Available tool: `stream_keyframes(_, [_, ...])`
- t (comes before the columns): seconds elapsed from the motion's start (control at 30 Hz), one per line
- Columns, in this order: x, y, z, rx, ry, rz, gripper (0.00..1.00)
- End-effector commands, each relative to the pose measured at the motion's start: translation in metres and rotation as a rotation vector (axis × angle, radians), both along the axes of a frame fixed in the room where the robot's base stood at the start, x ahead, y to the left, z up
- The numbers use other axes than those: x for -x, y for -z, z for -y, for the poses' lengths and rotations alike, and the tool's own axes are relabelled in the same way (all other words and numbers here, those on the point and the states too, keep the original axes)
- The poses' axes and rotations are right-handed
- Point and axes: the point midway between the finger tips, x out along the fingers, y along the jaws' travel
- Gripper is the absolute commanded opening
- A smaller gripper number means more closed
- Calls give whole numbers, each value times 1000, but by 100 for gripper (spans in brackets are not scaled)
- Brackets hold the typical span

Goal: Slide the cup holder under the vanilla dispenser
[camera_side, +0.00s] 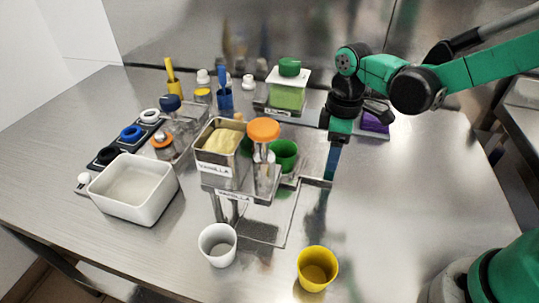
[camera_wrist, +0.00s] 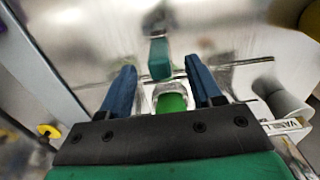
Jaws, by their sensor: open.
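The vanilla dispenser (camera_side: 222,152) is a metal tub of pale yellow contents with a label, on a raised stand. A green cup (camera_side: 285,153) shows behind its right side, partly hidden by an orange-capped bottle. The cup holder (camera_side: 312,182) looks like a thin metal frame low to the right of the stand; its outline blends into the shiny table. In the wrist view the green cup (camera_wrist: 171,102) shows beyond my jaws, with metal framing around it. My gripper (camera_side: 332,163) points down near the holder's right end. Its blue fingers (camera_wrist: 163,84) are apart, with no object clearly gripped.
A white cup (camera_side: 218,245) and a yellow cup (camera_side: 317,269) stand in front. A white bin (camera_side: 134,190) is at left. The orange-capped bottle (camera_side: 263,155) stands close beside the dispenser. A green tub (camera_side: 288,90) is behind.

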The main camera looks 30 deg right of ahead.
Motion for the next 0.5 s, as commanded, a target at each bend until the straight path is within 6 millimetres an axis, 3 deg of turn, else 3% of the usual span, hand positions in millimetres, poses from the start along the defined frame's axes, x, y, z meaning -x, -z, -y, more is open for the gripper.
stream_keyframes(0.23, [0, 30, 0, 0, 2, 1, 58])
stream_keyframes(0.5, [0, 40, 0, -1, 3, 2, 58])
